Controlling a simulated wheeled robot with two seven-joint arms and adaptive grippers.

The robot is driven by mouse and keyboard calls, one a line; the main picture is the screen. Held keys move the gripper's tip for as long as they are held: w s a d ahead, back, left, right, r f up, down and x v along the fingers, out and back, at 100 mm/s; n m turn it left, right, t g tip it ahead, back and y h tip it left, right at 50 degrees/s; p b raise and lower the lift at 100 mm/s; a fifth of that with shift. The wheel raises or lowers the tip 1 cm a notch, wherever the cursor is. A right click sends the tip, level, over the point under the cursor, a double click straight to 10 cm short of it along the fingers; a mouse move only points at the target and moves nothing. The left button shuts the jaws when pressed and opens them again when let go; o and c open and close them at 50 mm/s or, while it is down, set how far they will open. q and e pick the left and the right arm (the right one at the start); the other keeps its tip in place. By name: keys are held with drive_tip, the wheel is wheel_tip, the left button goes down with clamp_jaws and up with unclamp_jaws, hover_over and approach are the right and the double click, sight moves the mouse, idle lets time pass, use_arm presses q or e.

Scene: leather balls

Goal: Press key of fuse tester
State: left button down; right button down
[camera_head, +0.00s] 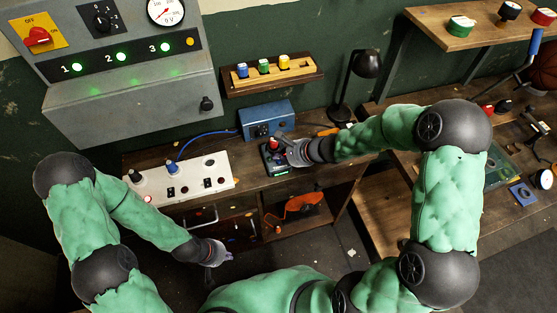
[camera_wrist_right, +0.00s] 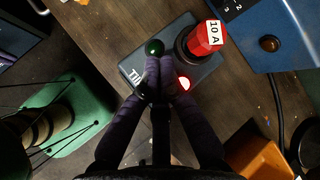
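The fuse tester (camera_head: 276,168) is a small dark box on the workbench; it also shows in the right wrist view (camera_wrist_right: 130,68). A red fuse marked 10 A (camera_wrist_right: 207,38) stands in its socket. A dark green lamp (camera_wrist_right: 154,47) and a glowing red lamp (camera_wrist_right: 184,83) sit on its top. My right gripper (camera_wrist_right: 160,62) has its fingers together over the tester, between the lamps. The fingers hide part of the top, and a dark round part shows beside them; I cannot tell if they touch it. My left gripper (camera_head: 222,257) hangs low, away from the tester.
A blue box (camera_head: 266,118) stands behind the tester, joined by a blue cable to a white panel (camera_head: 185,180) on its left. A black lamp (camera_head: 358,75) stands at the back right. A shelf holder (camera_head: 303,72) with coloured fuses hangs above.

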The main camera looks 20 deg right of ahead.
sight(280, 164)
drive_tip(key=shift+r+p, duration=1.85)
drive_tip(key=shift+r, duration=0.65)
drive_tip(key=shift+s+f, duration=0.1)
drive_tip(key=shift+f, duration=0.2)
drive_tip(key=s+a+f+n+g+h+b, duration=0.1)
drive_tip(key=s+a+f+n+g+b, duration=0.1)
drive_tip(key=s+f+n, duration=0.6)
drive_tip(key=s+a+f+n+g+h+b, duration=0.1)
drive_tip(key=s+a+f+n+g+b, duration=0.2)
drive_tip(key=s+f+n, duration=0.4)
drive_tip(key=s+f+g, duration=0.1)
drive_tip(key=s+f, duration=0.5)
drive_tip(key=f, duration=0.5)
drive_tip(key=shift+s+a+f+n, duration=0.15)
drive_tip(key=shift+s+a+n, duration=0.05)
drive_tip(key=shift+s+n, duration=0.2)
